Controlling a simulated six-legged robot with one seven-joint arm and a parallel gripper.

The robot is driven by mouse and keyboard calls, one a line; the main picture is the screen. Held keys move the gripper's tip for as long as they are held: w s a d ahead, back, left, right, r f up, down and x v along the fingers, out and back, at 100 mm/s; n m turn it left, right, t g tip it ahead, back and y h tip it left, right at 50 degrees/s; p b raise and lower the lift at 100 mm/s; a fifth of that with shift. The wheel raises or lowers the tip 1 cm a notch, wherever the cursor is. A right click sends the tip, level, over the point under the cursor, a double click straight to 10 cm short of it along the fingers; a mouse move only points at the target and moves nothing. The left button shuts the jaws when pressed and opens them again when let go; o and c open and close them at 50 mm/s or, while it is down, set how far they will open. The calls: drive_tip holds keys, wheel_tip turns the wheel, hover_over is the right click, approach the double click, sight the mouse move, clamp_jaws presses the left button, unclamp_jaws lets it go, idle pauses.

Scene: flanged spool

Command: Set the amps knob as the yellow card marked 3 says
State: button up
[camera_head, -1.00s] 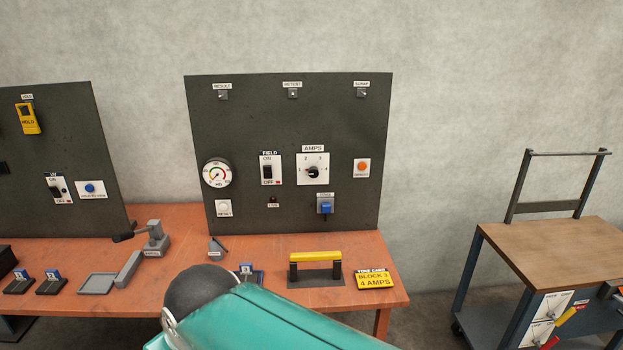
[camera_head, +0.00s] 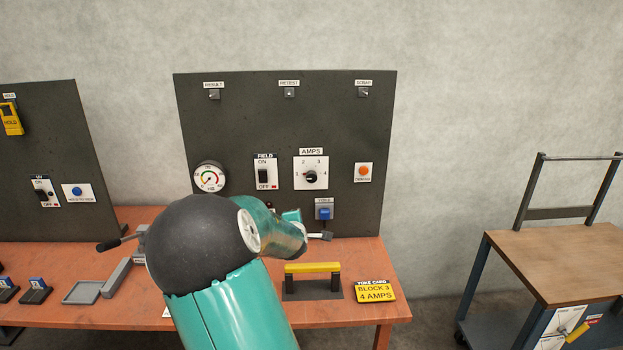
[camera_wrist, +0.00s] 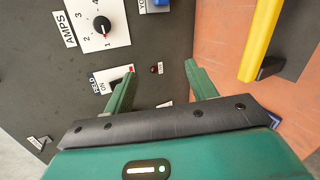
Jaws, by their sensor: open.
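The amps knob (camera_head: 310,177) is a black round knob on a white plate marked 1 to 4, on the dark panel (camera_head: 230,130). Its white mark points towards 1. In the wrist view the knob (camera_wrist: 101,25) is at the upper left, beyond my fingers and apart from them. The yellow card (camera_head: 375,291) lies at the bench's right end and reads "BLOCK 3, 4 AMPS". My gripper (camera_wrist: 160,86) is open and empty, its two green fingers pointing at the panel below the field switch (camera_wrist: 112,80). In the head view my arm mostly hides the gripper.
A yellow-topped handle block (camera_head: 312,268) stands on the bench left of the card. The field switch (camera_head: 264,174), gauge (camera_head: 210,178), orange button (camera_head: 363,171) and blue yoke button (camera_head: 324,213) surround the knob. A wooden-topped cart (camera_head: 570,260) stands at right.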

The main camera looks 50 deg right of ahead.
drive_tip(key=d+n+h, duration=0.2)
drive_tip(key=d+n, duration=0.2)
drive_tip(key=d, duration=0.2)
drive_tip(key=n+t+h, duration=0.1)
drive_tip(key=n+t, duration=0.3)
drive_tip(key=n, duration=0.6)
approach(312, 179)
drive_tip(key=x, duration=1)
drive_tip(key=shift+w+d, duration=0.1)
drive_tip(key=shift+w, duration=0.05)
drive_tip(key=shift+r, duration=0.1)
drive_tip(key=c, duration=1)
